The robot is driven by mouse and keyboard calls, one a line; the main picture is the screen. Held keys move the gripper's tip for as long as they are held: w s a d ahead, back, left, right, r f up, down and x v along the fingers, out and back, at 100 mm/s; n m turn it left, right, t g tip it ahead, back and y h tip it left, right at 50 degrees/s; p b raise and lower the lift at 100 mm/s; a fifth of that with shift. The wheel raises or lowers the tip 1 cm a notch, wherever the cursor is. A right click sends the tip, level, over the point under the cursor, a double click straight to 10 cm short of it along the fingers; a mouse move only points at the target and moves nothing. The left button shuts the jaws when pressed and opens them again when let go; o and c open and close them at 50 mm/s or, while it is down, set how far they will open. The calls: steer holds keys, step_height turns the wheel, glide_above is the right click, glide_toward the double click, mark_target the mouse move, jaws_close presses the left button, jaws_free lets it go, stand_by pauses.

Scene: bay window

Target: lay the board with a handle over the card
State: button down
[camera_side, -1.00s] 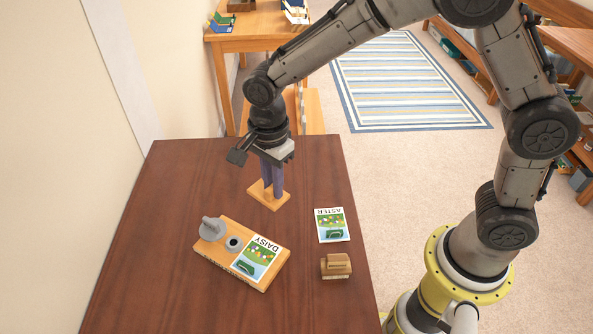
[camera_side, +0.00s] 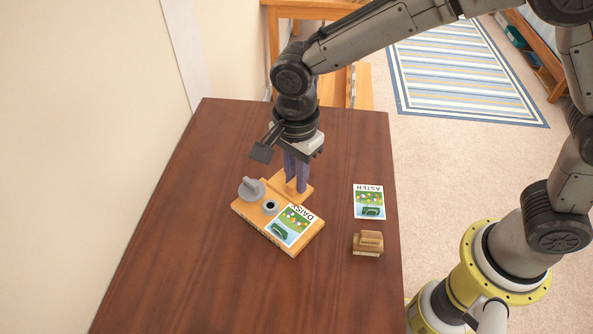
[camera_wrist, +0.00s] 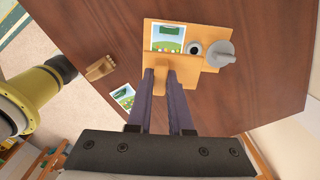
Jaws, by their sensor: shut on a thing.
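My gripper (camera_side: 297,183) is shut on the handle of a small orange wooden board (camera_side: 303,198); the handle shows between the fingers in the wrist view (camera_wrist: 162,69). The small board overlaps the far edge of a thicker wooden slab in the side view; I cannot tell the height between them. A DAISY card (camera_side: 288,226) lies on the slab, its lettered end partly hidden by the small board. It also shows in the wrist view (camera_wrist: 168,38). An ASTER card (camera_side: 369,203) lies uncovered on the table to the right, also in the wrist view (camera_wrist: 122,97).
The slab (camera_side: 262,226) also carries a grey knobbed piece (camera_side: 251,188) and a small dark-centred round cup (camera_side: 270,207). A wooden block with a grip (camera_side: 368,243) stands near the right table edge. The brown table (camera_side: 200,260) is clear at the left and front.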

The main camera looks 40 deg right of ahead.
steer(key=shift+f, duration=5.85)
steer(key=shift+f, duration=0.6)
steer(key=c, duration=0.7)
jaws_free()
steer(key=shift+c, duration=0.2)
step_height(320, 180, up, 7)
